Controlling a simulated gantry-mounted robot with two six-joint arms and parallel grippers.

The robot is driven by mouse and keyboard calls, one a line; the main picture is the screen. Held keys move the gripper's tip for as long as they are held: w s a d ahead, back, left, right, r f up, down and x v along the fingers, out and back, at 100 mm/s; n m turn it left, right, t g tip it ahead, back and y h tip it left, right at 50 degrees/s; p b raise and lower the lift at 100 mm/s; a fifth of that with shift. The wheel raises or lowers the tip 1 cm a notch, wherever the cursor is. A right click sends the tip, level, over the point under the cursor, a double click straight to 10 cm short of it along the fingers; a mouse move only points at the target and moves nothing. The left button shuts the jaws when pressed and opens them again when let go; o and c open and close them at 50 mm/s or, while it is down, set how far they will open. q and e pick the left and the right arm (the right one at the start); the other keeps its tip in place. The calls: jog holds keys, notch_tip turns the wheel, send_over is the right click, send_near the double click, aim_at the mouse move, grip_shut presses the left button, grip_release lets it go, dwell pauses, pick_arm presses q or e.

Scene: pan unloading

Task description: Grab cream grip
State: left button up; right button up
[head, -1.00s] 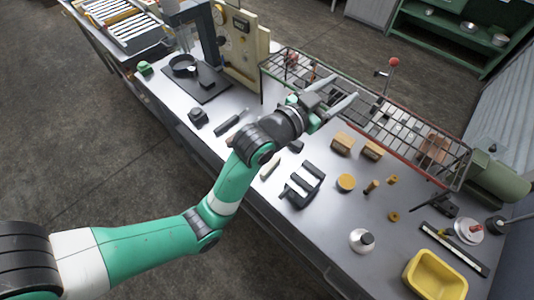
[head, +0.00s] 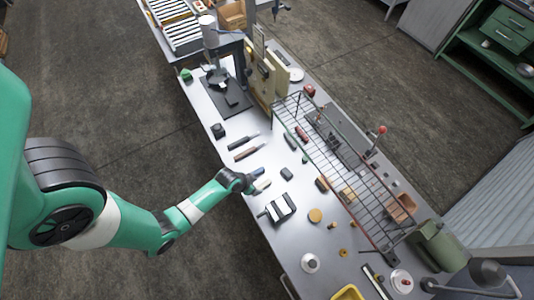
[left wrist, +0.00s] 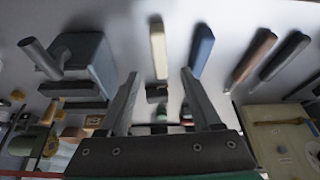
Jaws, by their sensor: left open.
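The cream grip (left wrist: 158,48) is a narrow pale bar lying on the grey table. In the left wrist view it lines up with the gap between my fingers, beyond their tips. In the head view it shows small (head: 262,187) near the table's front edge. A blue grip (left wrist: 201,50) lies beside it, close to the line of one finger. My left gripper (left wrist: 159,78) is open and empty, with its two fingers spread. In the head view the left gripper (head: 248,183) is low at the table's front edge, right by the two grips. My right gripper is not in view.
A black bracket-like block (head: 278,208) lies close by on the table (head: 245,215). A brown-handled tool (head: 249,152) and a dark-handled tool (head: 243,141) lie on the other side. A wire rack (head: 335,165) stands along the back.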

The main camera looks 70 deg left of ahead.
aim_at(261, 187)
pick_arm(q)
jog(key=shift+f, duration=0.45)
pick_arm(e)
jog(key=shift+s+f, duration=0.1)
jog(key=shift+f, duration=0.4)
pick_arm(q)
jog(key=b+x, duration=0.3)
jog(key=x, duration=0.2)
jog(key=shift+w+f+b, duration=0.15)
jog(key=shift+f+b, duration=0.1)
jog(key=shift+b, duration=0.15)
jog(key=shift+w+a+f, duration=0.1)
jog(key=shift+w+f, duration=0.05)
jog(key=shift+w, duration=0.05)
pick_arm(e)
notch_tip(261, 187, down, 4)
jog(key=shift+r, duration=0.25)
pick_arm(q)
jog(key=shift+f, duration=0.2)
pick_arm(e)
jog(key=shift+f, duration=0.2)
pick_arm(q)
grip_shut()
